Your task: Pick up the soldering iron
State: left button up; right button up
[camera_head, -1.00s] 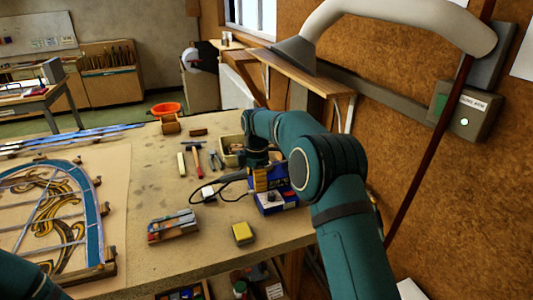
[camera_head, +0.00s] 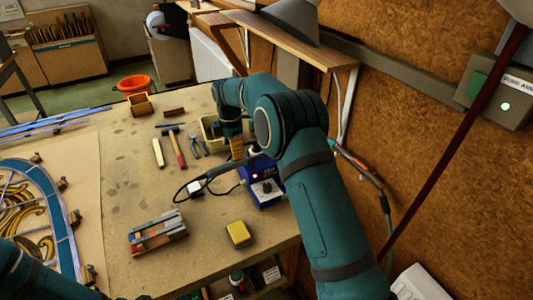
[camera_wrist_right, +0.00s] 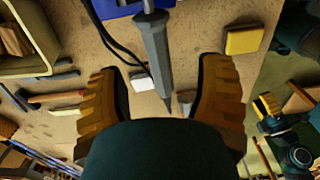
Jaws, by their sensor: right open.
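The soldering iron (camera_head: 222,168) has a dark grey handle. It lies by the blue soldering station (camera_head: 265,193), which has a small red light. In the right wrist view the iron (camera_wrist_right: 155,55) runs from the top edge down between the fingers, its thin tip pointing toward the palm. My right gripper (camera_wrist_right: 163,95) is open, with an orange ribbed finger on each side of the iron and visible gaps to both. In the head view my right gripper (camera_head: 237,150) is partly hidden by its own arm. My left arm shows at the lower left; its gripper is out of view.
A yellow sponge (camera_head: 238,233) and a stack of coloured strips (camera_head: 157,232) lie near the front. A white block (camera_head: 195,188) is beside the black cord. A hammer (camera_head: 177,150), pliers (camera_head: 198,146) and bin (camera_head: 209,128) lie behind. The leaded panel (camera_head: 62,215) is at left.

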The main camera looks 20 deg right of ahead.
aim_at(235, 164)
jog(key=shift+w+f, duration=0.15)
jog(key=shift+f, duration=1.75)
jog(key=shift+w+f, duration=0.1)
jog(key=shift+f, duration=1.8)
jog(key=shift+r, duration=0.1)
grip_shut()
